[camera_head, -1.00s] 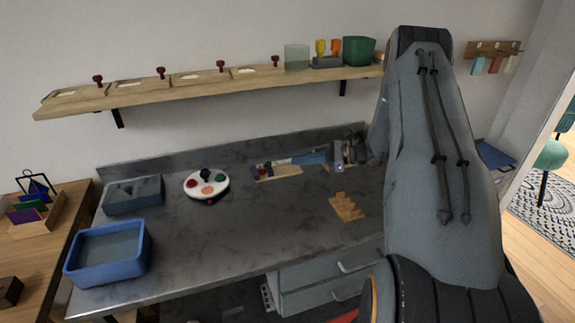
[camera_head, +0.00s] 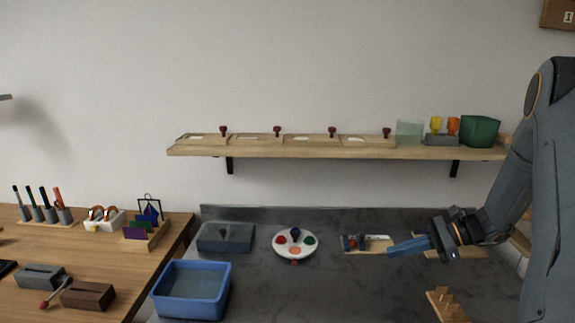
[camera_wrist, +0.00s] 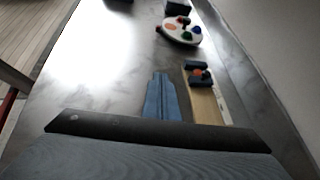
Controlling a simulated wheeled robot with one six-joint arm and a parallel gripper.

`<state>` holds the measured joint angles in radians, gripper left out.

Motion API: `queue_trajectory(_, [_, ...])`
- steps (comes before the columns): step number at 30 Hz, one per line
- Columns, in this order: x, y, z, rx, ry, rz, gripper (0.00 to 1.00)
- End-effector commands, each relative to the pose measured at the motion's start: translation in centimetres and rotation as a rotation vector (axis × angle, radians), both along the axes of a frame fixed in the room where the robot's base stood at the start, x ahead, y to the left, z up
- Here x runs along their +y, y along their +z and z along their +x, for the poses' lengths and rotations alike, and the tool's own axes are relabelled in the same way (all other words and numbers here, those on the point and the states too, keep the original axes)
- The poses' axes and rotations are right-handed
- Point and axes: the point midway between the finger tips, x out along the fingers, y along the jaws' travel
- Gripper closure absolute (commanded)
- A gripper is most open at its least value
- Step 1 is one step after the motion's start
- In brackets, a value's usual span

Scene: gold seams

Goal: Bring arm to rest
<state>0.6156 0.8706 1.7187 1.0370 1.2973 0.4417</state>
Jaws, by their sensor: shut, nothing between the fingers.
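My gripper (camera_head: 392,250) is at the right of the head view, over the dark stone worktop (camera_head: 330,294), its blue-grey fingers together and pointing left. Nothing shows between them. In the wrist view the fingers (camera_wrist: 162,82) also lie together, beside a wooden board (camera_wrist: 206,104) with small dark and orange pieces. My arm comes in from the right edge. The same board shows in the head view (camera_head: 352,251) just left of the fingertips. I cannot tell the exact height of the gripper over the worktop.
A white round palette (camera_head: 281,251), a blue tub (camera_head: 157,297) and a grey box (camera_head: 202,239) stand to the left. A stepped wooden piece (camera_head: 447,306) lies below the gripper. A wall shelf (camera_head: 300,152) with a green pot (camera_head: 480,130) runs above. The middle worktop is clear.

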Motion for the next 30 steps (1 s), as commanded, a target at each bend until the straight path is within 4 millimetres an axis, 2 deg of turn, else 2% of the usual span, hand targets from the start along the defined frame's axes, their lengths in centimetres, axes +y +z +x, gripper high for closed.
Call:
queue_trajectory(1, [2.5,0.6,-1.4,-0.008,0.090,-0.077,1.00])
queue_trajectory(3, [4.9,0.8,-3.7,-0.025,0.210,-0.187,1.00])
queue_trajectory(6, [7.7,1.1,-7.1,-0.066,0.389,-0.337,1.00])
queue_trajectory(10, [10.2,1.7,-11.5,-0.147,0.631,-0.521,1.00])
queue_trajectory(15, [11.9,2.8,-16.5,-0.304,0.960,-0.742,1.00])
queue_trajectory(21, [13.1,4.1,-20.8,-0.532,1.315,-0.944,1.00])
queue_trajectory(25, [13.6,4.5,-22.2,-0.649,1.470,-1.018,1.00])
queue_trajectory(30, [13.9,4.8,-22.9,-0.716,1.552,-1.056,1.00])
